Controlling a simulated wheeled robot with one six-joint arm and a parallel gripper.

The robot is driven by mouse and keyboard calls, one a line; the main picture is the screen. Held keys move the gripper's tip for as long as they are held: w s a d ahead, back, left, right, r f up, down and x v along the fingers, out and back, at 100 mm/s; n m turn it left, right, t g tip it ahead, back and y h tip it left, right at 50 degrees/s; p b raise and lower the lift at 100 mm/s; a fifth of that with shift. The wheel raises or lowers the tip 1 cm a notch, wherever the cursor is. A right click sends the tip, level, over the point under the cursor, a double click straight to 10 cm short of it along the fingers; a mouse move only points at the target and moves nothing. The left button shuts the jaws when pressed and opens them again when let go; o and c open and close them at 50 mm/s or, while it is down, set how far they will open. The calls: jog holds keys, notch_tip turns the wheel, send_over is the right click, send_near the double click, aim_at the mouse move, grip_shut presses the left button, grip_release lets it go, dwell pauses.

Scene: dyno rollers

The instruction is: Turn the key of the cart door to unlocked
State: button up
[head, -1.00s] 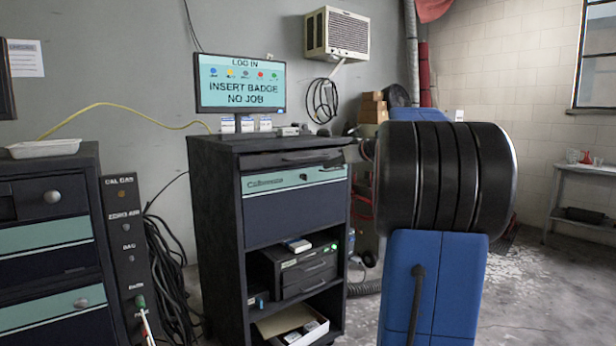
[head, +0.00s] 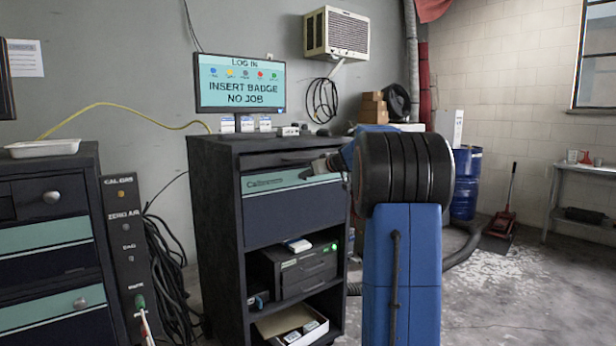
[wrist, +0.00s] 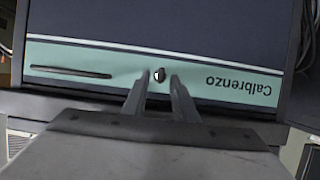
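The cart door (head: 285,215) is dark navy with a teal band marked "Calbrenzo"; it looks shut. In the wrist view, which shows the door (wrist: 200,20) upside down, the small key and lock (wrist: 158,74) sit on the teal band between the label and a dark slot. My gripper (wrist: 160,84) is open, one finger on each side of the key, with gaps at both sides. Whether the fingertips reach the key's depth is unclear. In the head view my gripper (head: 318,170) is at the door's upper right and hides the key. The key's exact angle is too small to tell.
The cart (head: 225,230) has a drawer (head: 285,159) above the door and open shelves below with a dark unit (head: 305,270). A monitor (head: 240,82) stands on top. Another cabinet (head: 50,240) is at left.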

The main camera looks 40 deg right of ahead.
jog(key=shift+w+f, duration=0.15)
jog(key=shift+w, duration=0.15)
jog(key=shift+c, duration=0.6)
grip_shut()
jog(key=shift+d+f+m+t+y, duration=0.25)
jog(key=shift+m+t+y, duration=0.25)
jog(key=shift+m+y, duration=1.2)
jog(key=shift+d+f+m+t+y, duration=0.25)
jog(key=shift+m+t+y, duration=0.3)
jog(key=shift+m, duration=2.2)
jog(key=shift+d+f+m+t+y, duration=0.35)
jog(key=shift+m+y, duration=0.8)
jog(key=shift+m, duration=1.1)
jog(key=shift+a+r, duration=0.1)
